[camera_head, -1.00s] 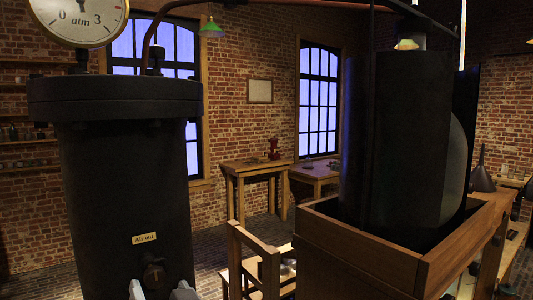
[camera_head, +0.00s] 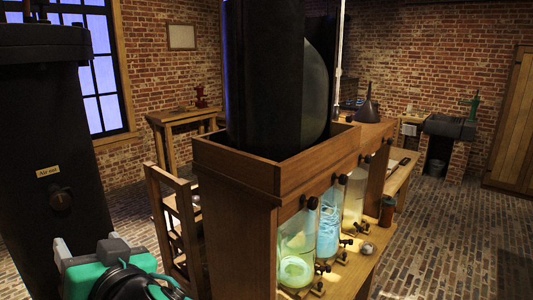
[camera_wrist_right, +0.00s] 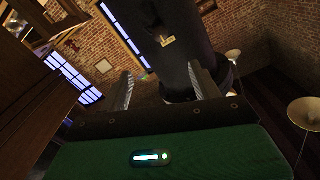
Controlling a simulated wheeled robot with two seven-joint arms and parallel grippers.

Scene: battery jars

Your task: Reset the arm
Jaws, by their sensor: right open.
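My right gripper (camera_head: 88,244) shows at the bottom left of the head view, green and black with grey fingers. Its fingers are apart with nothing between them. It is in front of the lower part of a black cylinder (camera_head: 45,120) with a small brass label (camera_head: 48,171) and a dark knob (camera_head: 61,198). In the right wrist view the two fingers of my right gripper (camera_wrist_right: 165,82) stand apart, and the black cylinder (camera_wrist_right: 183,20) rises beyond them. I cannot tell the exact gap to the cylinder. My left gripper is not in view.
A wooden stand (camera_head: 235,168) holds a large black vessel (camera_head: 265,80). Glass jars with pale green (camera_head: 297,252) and blue (camera_head: 328,226) liquid stand on its lower shelf. A wooden chair (camera_head: 165,215) stands left of it. Open brick floor (camera_head: 440,230) lies at the right.

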